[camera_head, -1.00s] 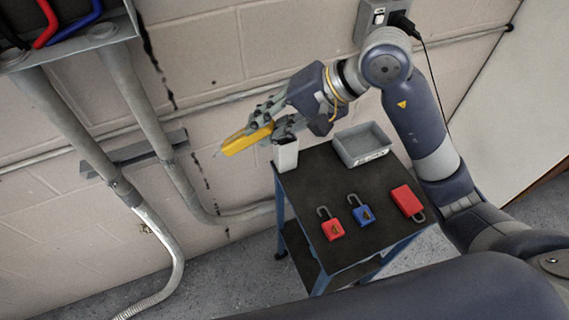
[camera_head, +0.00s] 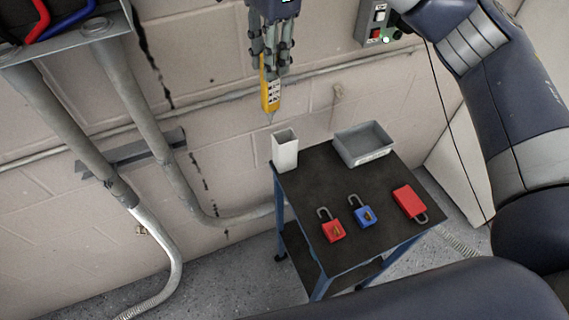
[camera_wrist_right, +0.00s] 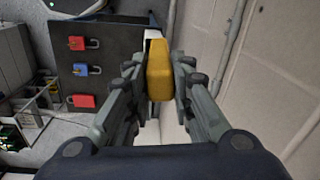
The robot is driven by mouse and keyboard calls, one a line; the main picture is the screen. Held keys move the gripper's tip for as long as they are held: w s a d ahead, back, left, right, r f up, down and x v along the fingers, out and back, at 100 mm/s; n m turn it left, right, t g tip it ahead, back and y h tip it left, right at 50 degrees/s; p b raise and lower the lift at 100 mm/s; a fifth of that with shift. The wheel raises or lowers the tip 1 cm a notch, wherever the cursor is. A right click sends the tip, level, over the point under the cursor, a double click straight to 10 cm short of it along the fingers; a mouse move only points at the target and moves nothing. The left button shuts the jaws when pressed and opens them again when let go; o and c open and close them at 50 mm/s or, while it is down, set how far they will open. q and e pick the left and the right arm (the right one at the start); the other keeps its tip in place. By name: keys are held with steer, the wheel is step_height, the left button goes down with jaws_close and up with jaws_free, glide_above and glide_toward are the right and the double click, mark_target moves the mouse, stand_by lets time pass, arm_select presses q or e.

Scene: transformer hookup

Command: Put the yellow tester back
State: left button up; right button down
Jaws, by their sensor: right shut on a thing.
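The yellow tester (camera_head: 270,93) hangs tip-down from my right gripper (camera_head: 270,68) in the head view. The gripper is shut on its upper part. The tester's thin tip points down, above and slightly left of an open-topped white holder (camera_head: 285,154) on the cart's back-left corner. In the head view the tip appears apart from the holder. In the right wrist view the yellow tester (camera_wrist_right: 159,70) sits between both fingers (camera_wrist_right: 158,85), with white behind and below it. My left gripper is not in view.
The black-topped cart (camera_head: 327,188) carries a grey tray (camera_head: 364,146), two red padlocks (camera_head: 333,230) (camera_head: 408,203) and a blue padlock (camera_head: 363,214). Conduits (camera_head: 140,110) run down the wall at left. A switch box (camera_head: 379,22) is on the wall at upper right.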

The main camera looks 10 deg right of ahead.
step_height(320, 180, down, 15)
steer(key=w+d+m+p, duration=0.1)
steer(key=d+m+p, duration=0.1)
steer(key=p, duration=0.1)
steer(key=shift+d+g, duration=0.3)
steer(key=shift+d, duration=0.05)
steer(key=shift+f, duration=0.15)
steer(key=c, duration=1.4)
jaws_free()
